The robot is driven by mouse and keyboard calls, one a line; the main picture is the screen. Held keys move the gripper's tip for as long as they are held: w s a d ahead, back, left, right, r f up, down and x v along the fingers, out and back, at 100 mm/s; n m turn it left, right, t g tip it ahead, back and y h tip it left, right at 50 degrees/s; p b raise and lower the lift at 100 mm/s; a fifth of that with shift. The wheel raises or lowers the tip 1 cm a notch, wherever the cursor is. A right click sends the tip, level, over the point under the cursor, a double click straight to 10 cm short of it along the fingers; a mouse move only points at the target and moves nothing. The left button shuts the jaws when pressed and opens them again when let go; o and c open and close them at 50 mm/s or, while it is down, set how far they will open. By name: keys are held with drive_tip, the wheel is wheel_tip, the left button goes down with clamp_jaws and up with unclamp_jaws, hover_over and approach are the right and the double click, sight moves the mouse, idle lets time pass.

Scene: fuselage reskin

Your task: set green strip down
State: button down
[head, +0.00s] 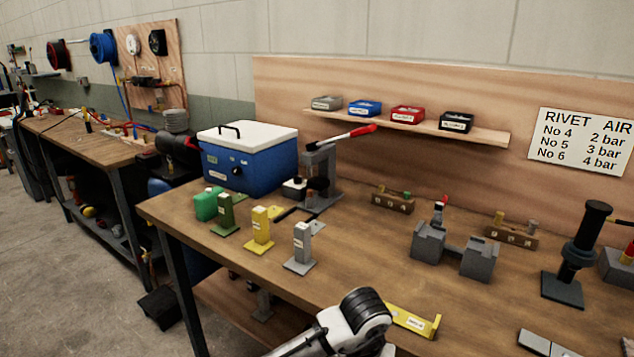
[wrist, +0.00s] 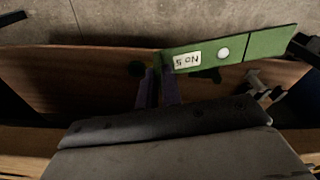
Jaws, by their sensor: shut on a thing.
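The green strip (wrist: 235,50) shows in the wrist view, with a white "No 5" label and a round white spot on its face. A dark line crosses it towards its right end. My gripper (wrist: 160,78) is shut on the strip near its left end, and the strip reaches out to the right. The strip is over or beside the edge of a wooden surface, with concrete floor beyond; its exact height is unclear. In the head view neither my gripper nor the held strip can be made out.
The workbench (head: 350,270) carries a green stand (head: 226,212), a yellow stand (head: 260,230) and a grey stand (head: 301,248) at its front left. A yellow strip (head: 412,320) lies near the front edge. A grey fixture (head: 455,250) and a lever press (head: 320,175) stand further back.

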drive_tip(key=w+a+f+n, duration=0.1)
drive_tip(key=a+f, duration=0.3)
drive_tip(key=f, duration=1)
drive_tip(key=w+a+f+n, duration=0.2)
drive_tip(key=w+a+f, duration=0.1)
drive_tip(key=f, duration=1.2)
drive_tip(key=shift+a, duration=0.6)
drive_tip(key=shift+r, duration=0.1)
drive_tip(key=shift+d, duration=0.1)
drive_tip(key=shift+s, duration=0.2)
